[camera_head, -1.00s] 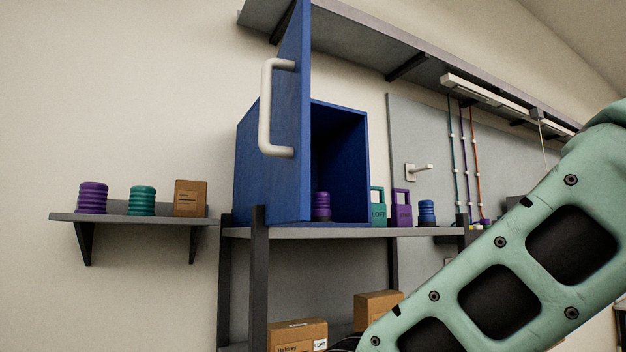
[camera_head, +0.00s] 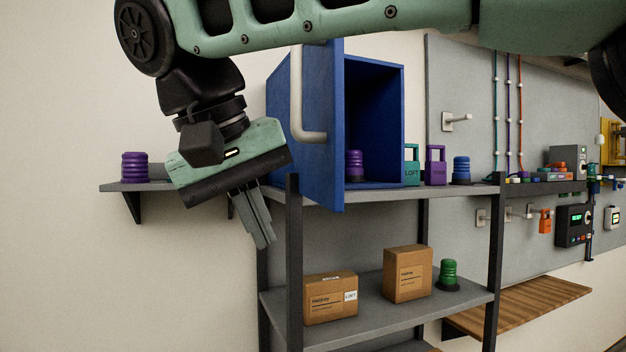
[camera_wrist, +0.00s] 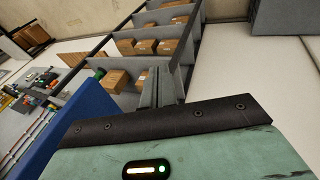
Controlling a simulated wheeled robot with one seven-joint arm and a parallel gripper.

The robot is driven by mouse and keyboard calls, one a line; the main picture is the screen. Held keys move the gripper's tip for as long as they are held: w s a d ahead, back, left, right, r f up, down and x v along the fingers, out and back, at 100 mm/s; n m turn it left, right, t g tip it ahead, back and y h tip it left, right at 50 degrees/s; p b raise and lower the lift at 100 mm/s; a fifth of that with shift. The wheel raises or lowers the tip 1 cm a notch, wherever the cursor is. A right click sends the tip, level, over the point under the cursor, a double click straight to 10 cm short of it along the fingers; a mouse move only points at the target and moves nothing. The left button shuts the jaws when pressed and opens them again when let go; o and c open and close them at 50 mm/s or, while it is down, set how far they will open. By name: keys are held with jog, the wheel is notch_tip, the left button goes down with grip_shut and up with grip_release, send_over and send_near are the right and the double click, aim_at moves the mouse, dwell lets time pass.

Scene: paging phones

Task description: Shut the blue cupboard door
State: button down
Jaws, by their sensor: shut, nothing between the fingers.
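The blue cupboard (camera_head: 384,125) stands on the upper shelf of a dark rack. Its blue door (camera_head: 326,170) is swung open toward the camera, with a white bar handle (camera_head: 297,100) on its outer face. A purple ribbed cylinder (camera_head: 354,165) stands inside the cupboard. My gripper (camera_head: 262,232) is shut and empty. It points down, left of the door on its handle side, with a visible gap to the handle. In the wrist view a blue panel (camera_wrist: 82,120), likely the door, lies left of my closed fingers (camera_wrist: 164,84). My forearm hides the door's top.
Cartons (camera_head: 331,300) sit on the lower shelf. A small wall shelf (camera_head: 112,187) is behind my gripper. A rack post (camera_head: 293,260) stands below the door.

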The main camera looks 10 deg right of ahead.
jog(key=s+a+r+m+t+h+p, duration=0.1)
jog(key=s+r+m, duration=0.1)
jog(key=r, duration=0.4)
jog(key=s+a+r+m+p, duration=0.1)
jog(key=s+r, duration=0.1)
jog(key=r, duration=0.3)
jog(key=w+d+f+p, duration=0.1)
jog(key=w+d+f, duration=0.4)
jog(key=d+f, duration=0.2)
jog(key=shift+d+f, duration=0.2)
jog(key=shift+d, duration=0.4)
jog(key=shift+d, duration=0.1)
